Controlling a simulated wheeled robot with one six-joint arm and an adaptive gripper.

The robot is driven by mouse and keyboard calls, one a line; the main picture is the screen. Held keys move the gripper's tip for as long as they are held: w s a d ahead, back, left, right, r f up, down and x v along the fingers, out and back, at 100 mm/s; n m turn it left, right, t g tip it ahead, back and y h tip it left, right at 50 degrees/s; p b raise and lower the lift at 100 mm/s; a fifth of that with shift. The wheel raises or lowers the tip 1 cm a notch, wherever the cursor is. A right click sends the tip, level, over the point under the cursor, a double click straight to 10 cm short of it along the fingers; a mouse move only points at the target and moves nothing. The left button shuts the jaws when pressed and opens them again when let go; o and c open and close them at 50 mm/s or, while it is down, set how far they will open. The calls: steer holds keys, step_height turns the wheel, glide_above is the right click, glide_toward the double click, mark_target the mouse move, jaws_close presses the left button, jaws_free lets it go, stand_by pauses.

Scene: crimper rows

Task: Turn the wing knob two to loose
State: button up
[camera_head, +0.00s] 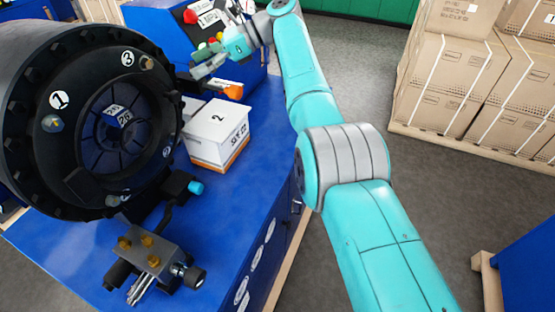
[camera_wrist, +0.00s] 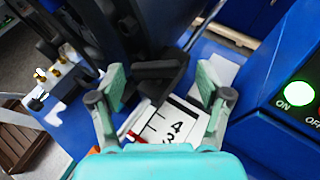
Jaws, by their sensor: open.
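A large black round crimper head (camera_head: 95,115) stands at the left in the head view, with white number discs on its face. Discs 1 and 3 read clearly; the others are too small or dim. I cannot tell for certain which part is wing knob two.
A white box marked 2 (camera_head: 218,135) sits on the blue bench (camera_head: 262,125). A valve block with brass fittings (camera_head: 148,247) is at the front. A blue panel with a lit green ON button (camera_wrist: 297,94) stands close at right. Cartons (camera_head: 450,90) are stacked beyond open floor.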

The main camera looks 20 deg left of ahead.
steer(key=shift+s+d+m+t+y, duration=0.1)
steer(key=shift+s+m+t+y, duration=0.15)
steer(key=shift+m+t, duration=0.3)
steer(key=shift+s+d+m+t+y, duration=0.1)
steer(key=shift+m+t+y, duration=0.3)
steer(key=shift+t, duration=0.25)
